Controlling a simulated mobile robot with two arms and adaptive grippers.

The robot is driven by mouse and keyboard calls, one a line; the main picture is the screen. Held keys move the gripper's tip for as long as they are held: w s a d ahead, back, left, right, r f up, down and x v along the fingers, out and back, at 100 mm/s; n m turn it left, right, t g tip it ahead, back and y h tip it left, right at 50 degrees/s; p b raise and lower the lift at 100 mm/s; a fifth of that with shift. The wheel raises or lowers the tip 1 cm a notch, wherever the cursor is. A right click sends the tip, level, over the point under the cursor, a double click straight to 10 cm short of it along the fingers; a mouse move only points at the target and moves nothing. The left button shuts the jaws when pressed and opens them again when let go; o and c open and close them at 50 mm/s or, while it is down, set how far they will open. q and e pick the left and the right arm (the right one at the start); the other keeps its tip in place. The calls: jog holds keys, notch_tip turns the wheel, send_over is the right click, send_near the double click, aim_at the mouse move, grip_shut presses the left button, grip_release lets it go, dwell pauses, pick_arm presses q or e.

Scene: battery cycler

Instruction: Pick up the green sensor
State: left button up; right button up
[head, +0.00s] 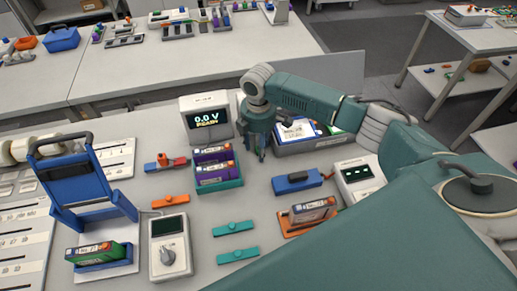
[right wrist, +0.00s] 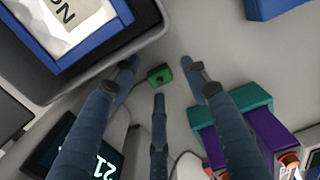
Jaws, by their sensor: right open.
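The green sensor (right wrist: 160,76) is a small green block with a dark spot, lying on the light table in the right wrist view. It sits between the spread dark fingers of my right gripper, with no finger visibly closed on it. In the head view my right gripper (head: 257,148) points down at the table, between the voltage display and the grey bin, and I cannot make out the sensor there. The right gripper is open and empty. My left gripper does not show in either view.
A voltage display (head: 207,116) stands left of the right gripper. A teal holder with purple cells (head: 217,182) is close in front. A grey-and-blue bin (head: 303,143) is close on the right.

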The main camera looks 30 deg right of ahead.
jog(key=shift+c, duration=0.6)
grip_shut()
jog(key=shift+r, duration=0.15)
notch_tip(320, 180, up, 20)
jog(key=b, duration=0.3)
jog(key=shift+b, duration=0.3)
jog(key=shift+a, duration=0.1)
